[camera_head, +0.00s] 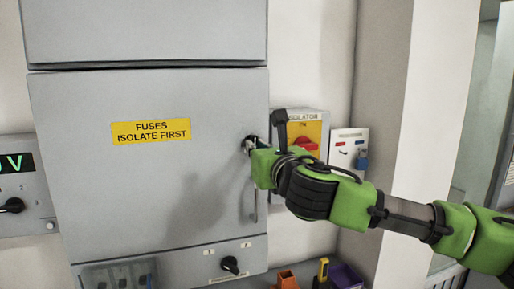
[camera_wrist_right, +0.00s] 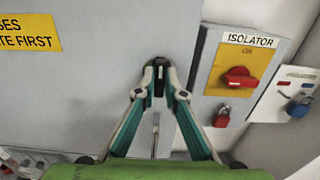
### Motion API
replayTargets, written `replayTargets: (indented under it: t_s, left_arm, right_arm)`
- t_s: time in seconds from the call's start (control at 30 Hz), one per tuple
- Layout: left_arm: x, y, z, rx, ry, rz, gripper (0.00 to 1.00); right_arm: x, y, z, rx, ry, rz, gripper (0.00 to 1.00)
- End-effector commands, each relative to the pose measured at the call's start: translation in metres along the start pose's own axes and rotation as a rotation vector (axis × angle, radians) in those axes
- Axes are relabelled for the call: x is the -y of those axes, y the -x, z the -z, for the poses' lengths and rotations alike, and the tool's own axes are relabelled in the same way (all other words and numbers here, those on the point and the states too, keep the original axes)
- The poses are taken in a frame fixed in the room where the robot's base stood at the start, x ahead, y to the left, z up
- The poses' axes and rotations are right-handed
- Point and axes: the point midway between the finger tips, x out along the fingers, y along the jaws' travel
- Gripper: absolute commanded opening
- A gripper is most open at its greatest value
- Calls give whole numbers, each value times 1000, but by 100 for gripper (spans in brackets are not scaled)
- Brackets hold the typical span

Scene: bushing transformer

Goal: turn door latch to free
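The grey cabinet door (camera_head: 165,195) is closed flat and carries a yellow "FUSES ISOLATE FIRST" label. The door latch (camera_head: 250,141) is a small dark knob near the door's right edge, mostly covered by my right gripper (camera_head: 249,146). In the right wrist view my right gripper (camera_wrist_right: 158,79) has its two fingers converging, with their tips closed on the dark latch (camera_wrist_right: 158,66). The latch's exact angle is hard to make out behind the fingertips. A slim vertical door handle (camera_head: 255,205) is below the gripper. My left gripper is not in view.
An isolator box (camera_head: 313,128) with a red rotary handle (camera_wrist_right: 239,78) and a red padlock (camera_wrist_right: 222,117) is close to the right of my gripper. A white padlock board (camera_head: 347,147) is further right. Small bins (camera_head: 287,279) are below.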

Motion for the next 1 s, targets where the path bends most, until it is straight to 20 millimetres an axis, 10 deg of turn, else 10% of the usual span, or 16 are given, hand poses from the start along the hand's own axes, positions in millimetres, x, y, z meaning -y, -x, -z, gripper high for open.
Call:
replayTargets:
  t_s: [1.0]
  left_arm:
    - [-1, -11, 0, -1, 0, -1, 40]
  right_arm:
    - [3, 0, 2, 0, -608, 0, 0]
